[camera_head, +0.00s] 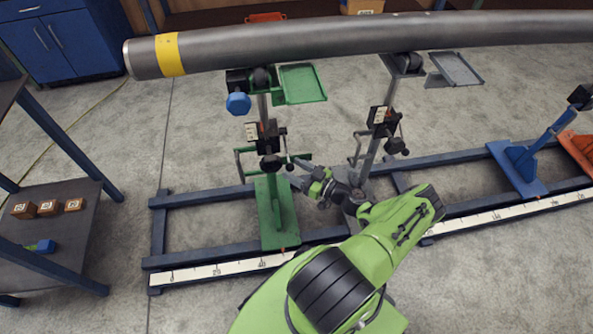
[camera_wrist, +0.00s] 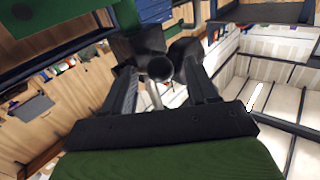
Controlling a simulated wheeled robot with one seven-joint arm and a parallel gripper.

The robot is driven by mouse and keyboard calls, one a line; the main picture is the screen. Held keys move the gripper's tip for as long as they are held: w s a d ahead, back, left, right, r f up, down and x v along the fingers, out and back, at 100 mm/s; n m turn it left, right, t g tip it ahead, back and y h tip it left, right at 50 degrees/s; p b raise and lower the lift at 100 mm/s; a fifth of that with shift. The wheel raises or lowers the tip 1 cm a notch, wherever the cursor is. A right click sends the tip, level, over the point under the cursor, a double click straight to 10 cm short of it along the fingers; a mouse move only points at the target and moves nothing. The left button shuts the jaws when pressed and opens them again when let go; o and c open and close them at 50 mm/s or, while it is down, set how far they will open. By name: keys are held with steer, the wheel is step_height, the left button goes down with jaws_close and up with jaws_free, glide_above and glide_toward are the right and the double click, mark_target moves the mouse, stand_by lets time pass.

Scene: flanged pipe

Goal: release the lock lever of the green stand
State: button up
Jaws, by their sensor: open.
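The green stand (camera_head: 277,215) stands on the blue rail frame at left centre and bears the left part of the grey pipe (camera_head: 330,42). A black clamp block with a pale label (camera_head: 252,132) and a dark knob-like part (camera_head: 270,163) are on its post. Which part is the lock lever I cannot tell for sure. My gripper (camera_head: 293,172) is just right of the post, near the dark part. In the wrist view my open gripper (camera_wrist: 160,88) has a black round-ended part (camera_wrist: 160,68) between or just beyond its fingers; contact is unclear.
A green tray (camera_head: 302,84) and a blue knob (camera_head: 238,103) sit high on the stand under the pipe. A grey stand (camera_head: 372,148) is close to the right. A blue stand (camera_head: 520,165) is farther right. A shelf with small boxes (camera_head: 47,207) stands left.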

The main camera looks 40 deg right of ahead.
steer(key=shift+c, duration=0.4)
jaws_close()
steer(key=shift+r, duration=0.1)
